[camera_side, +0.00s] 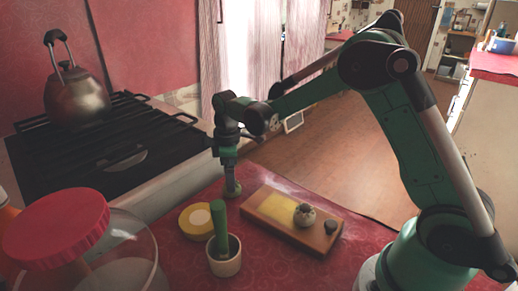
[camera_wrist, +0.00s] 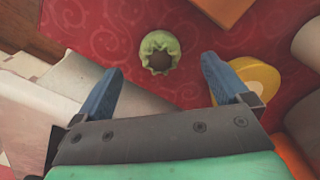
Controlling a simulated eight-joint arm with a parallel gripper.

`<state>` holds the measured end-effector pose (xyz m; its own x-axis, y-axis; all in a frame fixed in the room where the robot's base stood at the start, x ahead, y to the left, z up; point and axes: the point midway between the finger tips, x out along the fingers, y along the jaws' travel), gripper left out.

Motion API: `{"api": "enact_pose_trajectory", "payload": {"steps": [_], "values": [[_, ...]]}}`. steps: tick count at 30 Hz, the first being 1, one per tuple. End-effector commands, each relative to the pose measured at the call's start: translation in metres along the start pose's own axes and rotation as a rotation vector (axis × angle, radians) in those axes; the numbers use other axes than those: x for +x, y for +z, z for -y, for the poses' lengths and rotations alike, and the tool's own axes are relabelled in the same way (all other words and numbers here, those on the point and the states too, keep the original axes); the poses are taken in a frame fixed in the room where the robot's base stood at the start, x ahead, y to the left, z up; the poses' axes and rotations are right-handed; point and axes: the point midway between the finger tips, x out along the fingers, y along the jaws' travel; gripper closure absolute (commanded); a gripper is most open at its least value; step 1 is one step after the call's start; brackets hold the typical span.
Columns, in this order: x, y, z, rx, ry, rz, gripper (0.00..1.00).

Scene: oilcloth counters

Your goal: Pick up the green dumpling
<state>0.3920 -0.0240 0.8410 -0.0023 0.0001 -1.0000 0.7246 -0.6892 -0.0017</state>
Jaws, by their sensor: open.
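The green dumpling (camera_wrist: 160,40) is a small pale-green round piece with a pleated top and a dark hollow centre. In the wrist view it sits on the red patterned oilcloth, a little beyond the fingertips and between their lines. In the side view the green dumpling (camera_side: 233,190) shows at the lower end of my gripper (camera_side: 229,172), near the counter's back edge. In the wrist view my gripper (camera_wrist: 160,68) has its two blue fingers wide apart with nothing between them. Whether a finger touches the dumpling cannot be told.
A wooden board (camera_side: 273,232) holds a pale dumpling (camera_side: 305,214) and a dark lump (camera_side: 331,227). A yellow round item (camera_side: 187,222), a cup (camera_side: 226,266) with a green stick (camera_side: 219,228) and a red-lidded jar (camera_side: 120,262) stand nearby.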

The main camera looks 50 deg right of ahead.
Motion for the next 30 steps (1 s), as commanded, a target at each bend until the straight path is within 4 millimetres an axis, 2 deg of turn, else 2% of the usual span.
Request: {"api": "enact_pose_trajectory", "payload": {"steps": [3, 7, 17, 22, 30], "values": [[0.018, 0.000, 0.000, 0.001, 0.001, -0.001, 0.05], [0.031, 0.000, 0.000, 0.001, 0.001, -0.001, 0.05], [0.036, 0.000, 0.000, 0.002, 0.002, -0.001, 0.05], [0.036, 0.000, 0.000, 0.002, 0.002, -0.002, 0.53], [0.036, 0.000, 0.000, 0.002, 0.002, -0.002, 0.55]]}}
